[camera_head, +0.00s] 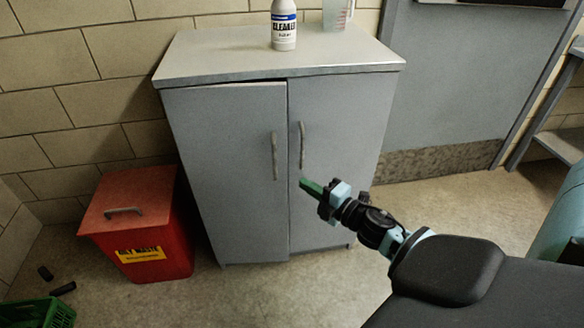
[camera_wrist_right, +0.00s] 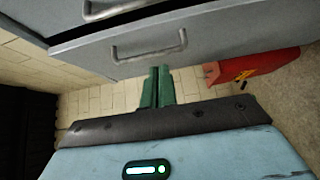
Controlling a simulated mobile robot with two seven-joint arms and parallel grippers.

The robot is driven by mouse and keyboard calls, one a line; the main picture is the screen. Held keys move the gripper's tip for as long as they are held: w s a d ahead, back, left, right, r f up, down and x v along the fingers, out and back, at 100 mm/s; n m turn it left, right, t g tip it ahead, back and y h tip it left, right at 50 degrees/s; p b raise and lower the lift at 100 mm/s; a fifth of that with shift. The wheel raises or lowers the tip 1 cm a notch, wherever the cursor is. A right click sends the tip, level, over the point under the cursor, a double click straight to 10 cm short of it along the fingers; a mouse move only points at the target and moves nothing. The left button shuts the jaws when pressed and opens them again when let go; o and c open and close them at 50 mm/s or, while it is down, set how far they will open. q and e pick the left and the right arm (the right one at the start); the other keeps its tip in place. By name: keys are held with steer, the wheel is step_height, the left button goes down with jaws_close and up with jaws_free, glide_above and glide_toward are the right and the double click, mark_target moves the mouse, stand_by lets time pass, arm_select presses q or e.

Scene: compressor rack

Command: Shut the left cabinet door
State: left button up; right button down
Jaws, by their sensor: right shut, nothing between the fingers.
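The grey cabinet's left door (camera_head: 228,170) stands slightly ajar, with a thin dark gap under the top at its upper edge. Its vertical handle (camera_head: 274,156) is near its right edge. The right door (camera_head: 335,150) looks closed and has its own handle (camera_head: 302,145). My right gripper (camera_head: 303,184) is shut and empty, in front of the doors, just right of the left door's handle. In the right wrist view its green fingers (camera_wrist_right: 157,87) point toward the left door (camera_wrist_right: 205,32) and its handle (camera_wrist_right: 150,52); I cannot tell if they touch. My left gripper is out of view.
A red bin (camera_head: 140,222) stands on the floor left of the cabinet. A white cleaner bottle (camera_head: 284,25) and a clear beaker (camera_head: 337,14) stand on the cabinet top (camera_head: 220,55). A green crate (camera_head: 40,314) is at lower left. Floor before the cabinet is clear.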

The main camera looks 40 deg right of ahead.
glide_toward(281, 160)
steer(key=w+a, duration=0.3)
steer(key=w+d+b, duration=0.1)
steer(key=w+d, duration=0.1)
steer(key=shift+w+d+b, duration=0.25)
steer(key=shift+w+b, duration=0.05)
steer(key=shift+w, duration=0.05)
